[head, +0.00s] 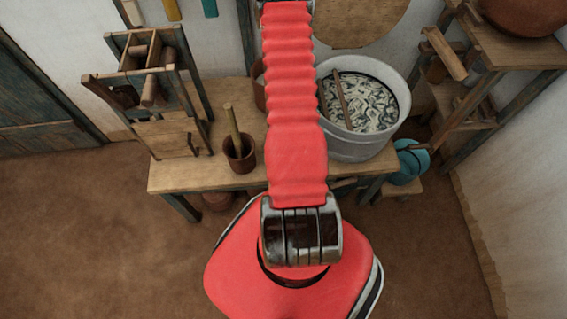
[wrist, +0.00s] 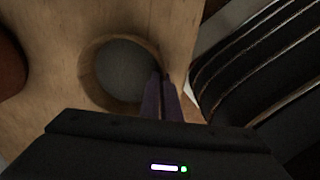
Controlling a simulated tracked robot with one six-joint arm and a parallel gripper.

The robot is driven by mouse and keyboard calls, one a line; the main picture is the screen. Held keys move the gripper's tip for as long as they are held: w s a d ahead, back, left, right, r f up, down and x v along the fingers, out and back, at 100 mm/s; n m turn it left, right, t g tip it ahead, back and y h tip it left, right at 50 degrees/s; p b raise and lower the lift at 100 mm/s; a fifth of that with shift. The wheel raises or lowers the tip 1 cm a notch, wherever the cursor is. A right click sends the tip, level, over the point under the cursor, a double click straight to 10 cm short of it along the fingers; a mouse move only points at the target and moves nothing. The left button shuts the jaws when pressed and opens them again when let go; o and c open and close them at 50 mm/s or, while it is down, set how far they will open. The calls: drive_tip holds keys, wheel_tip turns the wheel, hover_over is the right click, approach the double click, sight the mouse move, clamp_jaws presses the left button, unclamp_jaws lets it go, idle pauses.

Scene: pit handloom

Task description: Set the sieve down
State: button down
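The sieve (wrist: 120,70) shows in the wrist view as a round pale wooden hoop around a grey mesh. It lies over a wooden surface (wrist: 60,22); I cannot tell whether it touches it. My gripper (wrist: 161,80) has its two dark fingers close together at the hoop's right edge, shut on the rim. In the head view my red arm reaches up the middle, and the gripper and sieve are out of sight.
A wooden table (head: 240,182) carries a white tub (head: 358,148) of marbled liquid with a stick, a brown cup (head: 240,160) and a wooden frame (head: 165,105). A shelf (head: 500,50) stands at right with a brown bowl (head: 522,14). Brown floor (head: 90,220) at left is clear.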

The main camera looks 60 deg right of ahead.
drive_tip(key=shift+f, duration=0.4)
drive_tip(key=shift+f, duration=0.1)
drive_tip(key=c, duration=2)
unclamp_jaws()
wheel_tip(320, 180, up, 12)
drive_tip(key=shift+s+a, duration=0.2)
drive_tip(key=shift+a, duration=0.05)
